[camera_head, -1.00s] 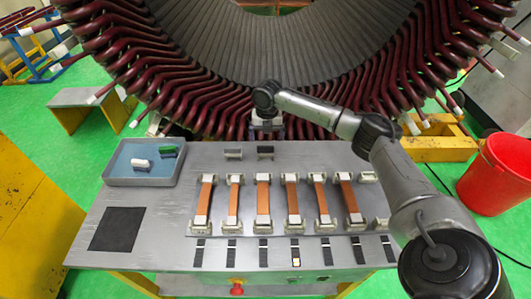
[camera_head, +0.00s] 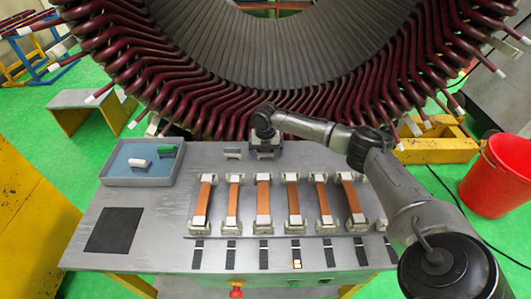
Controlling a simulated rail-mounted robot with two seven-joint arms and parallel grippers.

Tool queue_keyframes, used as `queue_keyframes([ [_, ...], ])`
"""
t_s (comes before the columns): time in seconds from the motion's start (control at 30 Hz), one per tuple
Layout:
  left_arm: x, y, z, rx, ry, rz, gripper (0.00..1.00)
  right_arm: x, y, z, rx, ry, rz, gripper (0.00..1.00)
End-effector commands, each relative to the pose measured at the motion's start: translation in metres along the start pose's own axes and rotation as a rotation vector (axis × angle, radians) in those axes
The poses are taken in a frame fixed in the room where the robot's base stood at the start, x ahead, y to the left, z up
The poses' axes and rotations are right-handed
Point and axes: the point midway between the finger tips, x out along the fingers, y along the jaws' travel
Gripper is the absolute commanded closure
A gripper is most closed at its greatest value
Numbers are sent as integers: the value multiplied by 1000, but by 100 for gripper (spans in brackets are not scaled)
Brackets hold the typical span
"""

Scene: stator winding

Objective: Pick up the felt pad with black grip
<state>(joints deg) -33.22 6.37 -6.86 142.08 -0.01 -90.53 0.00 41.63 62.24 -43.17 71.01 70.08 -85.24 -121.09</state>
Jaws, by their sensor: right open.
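My right gripper (camera_head: 265,152) is open, low over the back edge of the grey workbench (camera_head: 190,215). It covers the place where the felt pad with the black grip stood a second ago, and that pad is now hidden by it. I cannot tell whether the fingers touch the pad. A similar pad with a grey grip (camera_head: 232,153) stands just left of the gripper. My left gripper is not in view.
Several copper bars (camera_head: 264,199) lie in holders in front of the gripper. A blue-lined tray (camera_head: 112,172) holds a white and a green block. The large stator (camera_head: 330,70) rises close behind the bench. A red bucket (camera_head: 497,178) stands at right.

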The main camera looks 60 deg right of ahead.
Motion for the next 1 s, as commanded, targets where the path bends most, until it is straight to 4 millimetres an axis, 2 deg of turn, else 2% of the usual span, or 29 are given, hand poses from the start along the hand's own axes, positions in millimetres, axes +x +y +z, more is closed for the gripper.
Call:
queue_keyframes([
  [0.2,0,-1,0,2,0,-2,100,1,0,0,0,0,0,4],
  [0.77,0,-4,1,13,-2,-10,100,1,0,0,1,0,0,58],
  [1.0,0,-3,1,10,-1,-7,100,0,0,0,1,-1,0,59],
])
